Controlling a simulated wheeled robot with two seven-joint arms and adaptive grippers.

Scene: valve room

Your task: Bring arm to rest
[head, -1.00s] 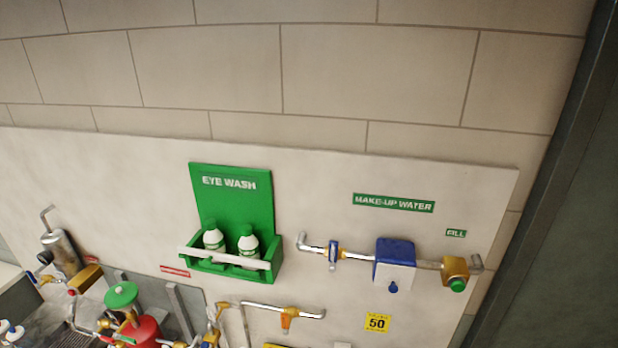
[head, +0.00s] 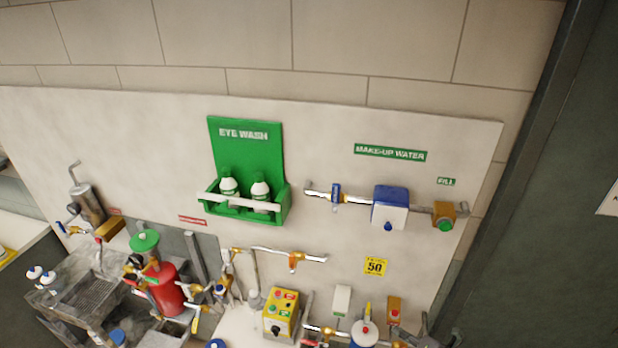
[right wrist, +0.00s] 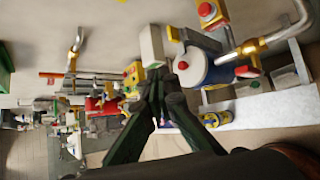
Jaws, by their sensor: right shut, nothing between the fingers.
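My right gripper (right wrist: 160,82) shows in the right wrist view as dark fingers with their tips together and nothing held. In the head view, dark parts of my right gripper (head: 426,330) show at the lower right edge, in front of the bench equipment. My left gripper is in neither view.
A green eye wash holder (head: 246,150) with two bottles hangs on the wall panel. A make-up water pipe with a blue and white box (head: 390,208) is at its right. Below stand a red cylinder (head: 164,288), a yellow button box (head: 281,312) and several pipes and valves.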

